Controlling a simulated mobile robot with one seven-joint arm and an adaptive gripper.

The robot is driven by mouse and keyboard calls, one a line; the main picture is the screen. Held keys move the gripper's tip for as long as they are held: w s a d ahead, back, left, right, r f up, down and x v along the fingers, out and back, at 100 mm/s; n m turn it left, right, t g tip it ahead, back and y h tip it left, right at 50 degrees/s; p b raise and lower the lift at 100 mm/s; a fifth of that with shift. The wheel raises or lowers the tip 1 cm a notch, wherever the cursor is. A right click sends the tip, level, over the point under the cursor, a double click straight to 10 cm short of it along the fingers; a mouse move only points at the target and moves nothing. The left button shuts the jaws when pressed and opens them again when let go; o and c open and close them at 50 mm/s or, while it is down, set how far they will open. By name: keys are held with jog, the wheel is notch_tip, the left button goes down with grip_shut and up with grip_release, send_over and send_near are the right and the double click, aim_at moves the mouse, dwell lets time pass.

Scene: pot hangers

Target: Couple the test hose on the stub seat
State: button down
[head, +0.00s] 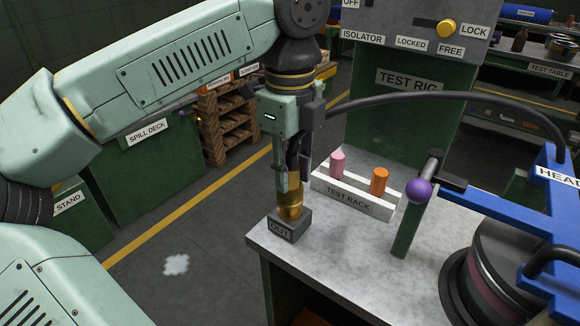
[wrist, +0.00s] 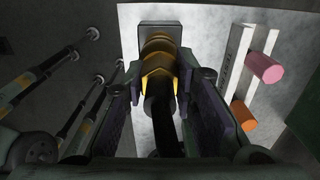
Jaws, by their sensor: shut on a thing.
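My gripper (head: 292,178) points down over the near left corner of the bench and is shut on the test hose end. The test hose (head: 440,97) is a black hose that arcs right from my gripper toward the blue frame. Its brass coupling (head: 290,206) sits directly above the dark block marked OUT (head: 289,227), upright and seemingly touching it. The stub seat itself is hidden under the coupling. In the wrist view the brass coupling (wrist: 158,65) lies between the fingers, with the dark block (wrist: 160,32) beyond it. I cannot tell whether the coupling is fully seated.
The white test rack (head: 352,195) holds a pink plug (head: 337,163) and an orange plug (head: 379,181). Right of it stand a lever with a purple knob (head: 418,190) and a blue frame (head: 545,200) over a round drum. The bench front (head: 340,265) is clear.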

aim_at(291, 153)
jog(key=shift+f+b, duration=0.75)
jog(key=shift+f, duration=0.25)
jog(key=c, duration=1.2)
grip_release()
notch_tip(291, 153, up, 8)
jog(key=shift+f, duration=0.2)
jog(key=shift+d, duration=0.1)
